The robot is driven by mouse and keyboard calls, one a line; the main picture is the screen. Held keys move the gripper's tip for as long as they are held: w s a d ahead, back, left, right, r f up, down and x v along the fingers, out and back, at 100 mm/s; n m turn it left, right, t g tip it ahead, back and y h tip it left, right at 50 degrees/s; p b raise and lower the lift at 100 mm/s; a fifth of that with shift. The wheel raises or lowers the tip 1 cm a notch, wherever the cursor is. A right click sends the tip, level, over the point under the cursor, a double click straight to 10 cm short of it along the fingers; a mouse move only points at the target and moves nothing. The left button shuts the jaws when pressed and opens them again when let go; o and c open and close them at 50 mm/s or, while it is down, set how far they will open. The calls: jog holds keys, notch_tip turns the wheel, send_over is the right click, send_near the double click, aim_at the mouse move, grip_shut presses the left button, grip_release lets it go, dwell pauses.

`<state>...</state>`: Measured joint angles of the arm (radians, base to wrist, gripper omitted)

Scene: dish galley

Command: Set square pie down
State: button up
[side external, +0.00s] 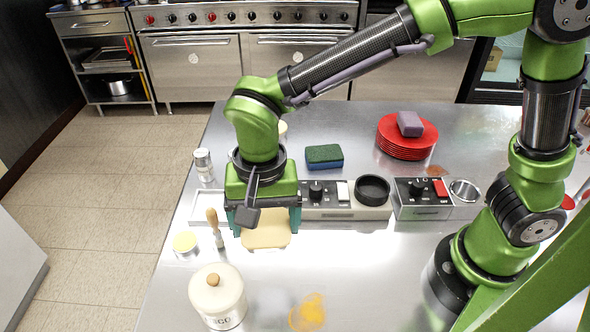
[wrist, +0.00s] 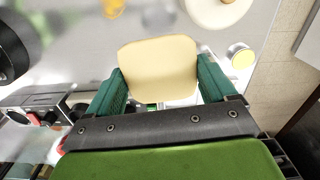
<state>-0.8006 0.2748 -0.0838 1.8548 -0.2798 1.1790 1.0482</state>
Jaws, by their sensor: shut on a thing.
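The square pie (side external: 266,233) is a pale cream, rounded square slab. My gripper (side external: 265,222) points down over the left part of the steel counter (side external: 385,268) and is shut on the pie. In the wrist view the pie (wrist: 158,68) sits between the two green fingers of my gripper (wrist: 162,88), one against each side. The pie looks about level. Whether its underside touches the counter or hangs a little above it, I cannot tell.
Near the pie are a wooden-handled tool (side external: 213,222), a yellow-topped tin (side external: 185,242), a cream canister (side external: 218,298) and an orange glass (side external: 312,308). Control boxes (side external: 330,203), a sponge (side external: 324,155) and red plates (side external: 405,142) lie behind. Counter right of the pie is clear.

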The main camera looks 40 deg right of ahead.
jog(key=shift+m, duration=0.6)
jog(key=s+d+f, duration=0.1)
jog(key=f, duration=0.1)
jog(key=s+d+f, duration=0.1)
jog(key=s+f, duration=0.1)
jog(key=f, duration=0.1)
jog(key=s+d+f, duration=0.1)
jog(key=s+f, duration=0.1)
jog(key=shift+d+f, duration=0.3)
jog(key=shift+f, duration=2.25)
jog(key=shift+f, duration=0.15)
jog(key=o, duration=1)
jog(key=shift+c, duration=0.2)
notch_tip(320, 180, up, 12)
jog(key=d+r+n+t+y, duration=0.1)
jog(key=d+r+n+t, duration=0.1)
jog(key=d+r, duration=0.3)
jog(key=d+r+n+t, duration=0.3)
jog(key=d+r+t, duration=0.2)
jog(key=d, duration=0.9)
jog(key=shift+s+d+r+y, duration=0.2)
jog(key=shift+r+y, duration=0.2)
jog(key=shift+r, duration=0.25)
